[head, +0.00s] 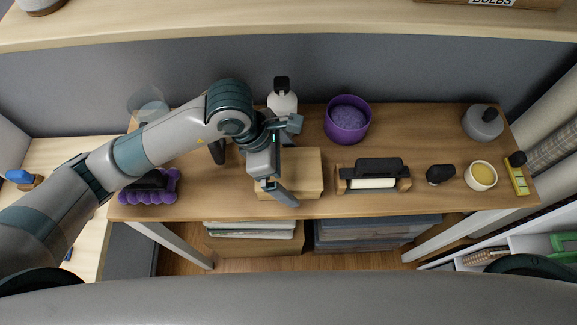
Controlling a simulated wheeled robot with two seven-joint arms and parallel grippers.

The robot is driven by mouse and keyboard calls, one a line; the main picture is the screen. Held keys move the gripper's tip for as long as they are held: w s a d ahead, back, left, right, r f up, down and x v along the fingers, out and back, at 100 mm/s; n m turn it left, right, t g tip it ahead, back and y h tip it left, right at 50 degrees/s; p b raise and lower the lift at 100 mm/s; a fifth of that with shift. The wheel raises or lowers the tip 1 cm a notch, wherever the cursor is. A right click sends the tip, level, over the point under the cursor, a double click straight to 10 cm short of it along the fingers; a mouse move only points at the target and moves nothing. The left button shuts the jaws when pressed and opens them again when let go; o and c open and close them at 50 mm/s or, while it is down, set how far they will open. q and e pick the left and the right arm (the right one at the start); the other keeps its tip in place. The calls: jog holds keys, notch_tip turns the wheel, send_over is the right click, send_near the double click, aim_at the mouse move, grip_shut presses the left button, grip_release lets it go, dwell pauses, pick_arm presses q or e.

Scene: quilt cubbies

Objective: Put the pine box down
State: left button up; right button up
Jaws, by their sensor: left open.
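The pine box (308,170), a plain light-wood block shape, rests on the wooden table (420,145) left of the dark-topped wooden holder. My left gripper (284,158) is over the box's left part, with one finger towards the back and one towards the front edge. The jaws are open. The gripper hides the left part of the box, and I cannot tell whether a finger touches it. My right gripper is out of view.
A white dark-capped bottle (283,102) and a purple bowl (347,120) stand behind the box. The wooden holder (373,175) is close on its right. Purple grapes-like lumps (150,197) lie at left. A shelf (300,22) spans the back.

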aim_at(287, 167)
pick_arm(q)
jog(key=shift+w+r, duration=0.1)
jog(key=shift+r, duration=0.15)
jog(key=shift+a+r, duration=0.25)
jog(key=shift+r, duration=0.1)
jog(key=b+v, duration=0.2)
jog(key=v, duration=0.3)
jog(key=shift+a+r, duration=0.1)
jog(key=shift+r, duration=0.15)
jog(key=shift+a+r, duration=0.15)
jog(key=shift+r, duration=0.3)
jog(key=shift+s, duration=0.2)
